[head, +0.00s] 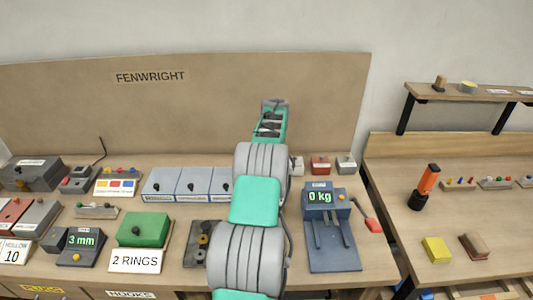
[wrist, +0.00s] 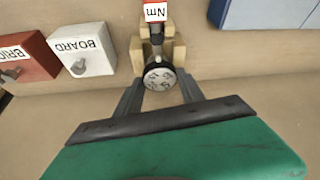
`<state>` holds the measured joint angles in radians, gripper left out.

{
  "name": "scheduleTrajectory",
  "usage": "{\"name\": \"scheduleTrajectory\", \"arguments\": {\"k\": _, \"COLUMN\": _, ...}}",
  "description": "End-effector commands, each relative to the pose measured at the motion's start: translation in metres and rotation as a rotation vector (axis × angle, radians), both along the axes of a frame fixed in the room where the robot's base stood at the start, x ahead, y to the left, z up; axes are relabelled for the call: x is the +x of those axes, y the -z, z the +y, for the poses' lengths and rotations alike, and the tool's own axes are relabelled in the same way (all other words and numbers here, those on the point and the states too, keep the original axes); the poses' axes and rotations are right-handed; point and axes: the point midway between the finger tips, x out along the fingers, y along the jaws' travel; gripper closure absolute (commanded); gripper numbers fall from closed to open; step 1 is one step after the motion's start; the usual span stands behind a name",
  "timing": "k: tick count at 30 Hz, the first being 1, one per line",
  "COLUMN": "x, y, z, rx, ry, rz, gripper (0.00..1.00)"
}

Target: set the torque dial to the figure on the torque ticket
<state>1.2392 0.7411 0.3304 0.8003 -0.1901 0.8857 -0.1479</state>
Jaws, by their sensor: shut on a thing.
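The torque dial (wrist: 158,76) is a round pale face with dark figures and a dark rim, at the end of a tool lying in a wooden cradle (wrist: 138,50). A red-and-white label reading "Nm" (wrist: 155,12) shows upside down behind it. My gripper (wrist: 160,84) has one finger on each side of the dial and is shut on it. The figures are too small to read surely, so I cannot tell the setting. In the head view my gripper (head: 272,106) is far out over the bench, and my arm hides the dial. I cannot pick out the torque ticket in either view.
The head view shows a blue scale reading "0 kg" (head: 320,197), a "2 RINGS" card (head: 135,261) and a "3 mm" gauge (head: 82,240).

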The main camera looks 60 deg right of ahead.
Motion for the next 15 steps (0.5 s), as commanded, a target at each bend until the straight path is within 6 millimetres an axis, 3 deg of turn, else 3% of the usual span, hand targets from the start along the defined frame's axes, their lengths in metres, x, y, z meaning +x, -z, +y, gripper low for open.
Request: {"name": "scheduleTrajectory", "arguments": {"k": 15, "x": -0.0029, "y": -0.0059, "z": -0.0033, "rx": 0.001, "ry": -0.429, "rz": 0.000, "gripper": 0.94}}
